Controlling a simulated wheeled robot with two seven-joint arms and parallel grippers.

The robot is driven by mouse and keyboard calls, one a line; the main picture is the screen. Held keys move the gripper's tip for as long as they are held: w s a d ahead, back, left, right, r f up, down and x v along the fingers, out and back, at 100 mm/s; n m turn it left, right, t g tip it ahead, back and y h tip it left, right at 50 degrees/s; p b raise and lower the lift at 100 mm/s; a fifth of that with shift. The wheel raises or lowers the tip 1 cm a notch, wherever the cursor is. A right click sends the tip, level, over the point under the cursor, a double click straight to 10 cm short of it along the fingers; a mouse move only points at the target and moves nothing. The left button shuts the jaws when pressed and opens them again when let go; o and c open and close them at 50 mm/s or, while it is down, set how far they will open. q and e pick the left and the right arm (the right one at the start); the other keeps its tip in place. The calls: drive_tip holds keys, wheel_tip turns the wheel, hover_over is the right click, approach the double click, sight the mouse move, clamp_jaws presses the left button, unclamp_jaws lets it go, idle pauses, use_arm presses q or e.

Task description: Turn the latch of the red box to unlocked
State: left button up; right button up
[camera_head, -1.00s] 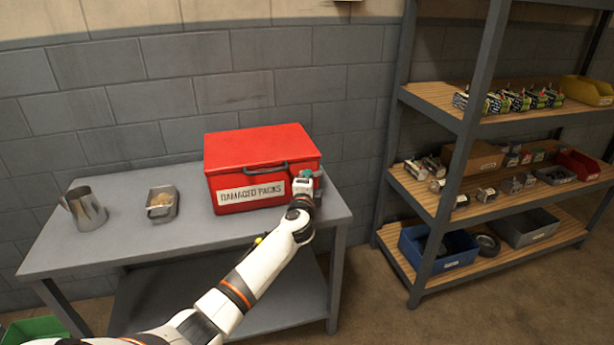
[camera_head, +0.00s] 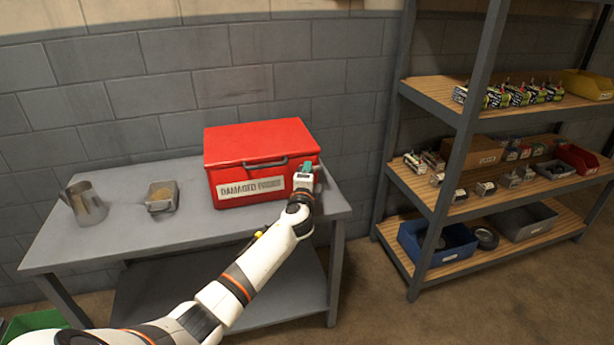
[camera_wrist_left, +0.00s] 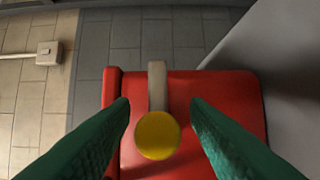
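The red box (camera_head: 235,160) with a "DAMAGED PACKS" label and a dark handle sits shut on the grey table (camera_head: 190,228). My left gripper (camera_head: 307,169) is at the box's right front edge and hides the latch in the head view. In the left wrist view, the latch shows as a yellow round knob (camera_wrist_left: 158,136) with a pale grey bar (camera_wrist_left: 157,85), over the red box (camera_wrist_left: 235,100). The green fingers of my left gripper (camera_wrist_left: 159,103) are apart, one on each side of the latch, with visible gaps. My right gripper is not in view.
A metal pitcher (camera_head: 87,206) and a small metal tray (camera_head: 162,197) stand on the table's left part. A shelf rack (camera_head: 455,120) with several bins and parts stands to the right. A brick wall (camera_head: 130,100) is behind the table.

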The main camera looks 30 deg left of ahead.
use_arm(q)
drive_tip(key=p+v, duration=0.1)
drive_tip(key=v, duration=1.1)
drive_tip(key=shift+p, duration=0.4)
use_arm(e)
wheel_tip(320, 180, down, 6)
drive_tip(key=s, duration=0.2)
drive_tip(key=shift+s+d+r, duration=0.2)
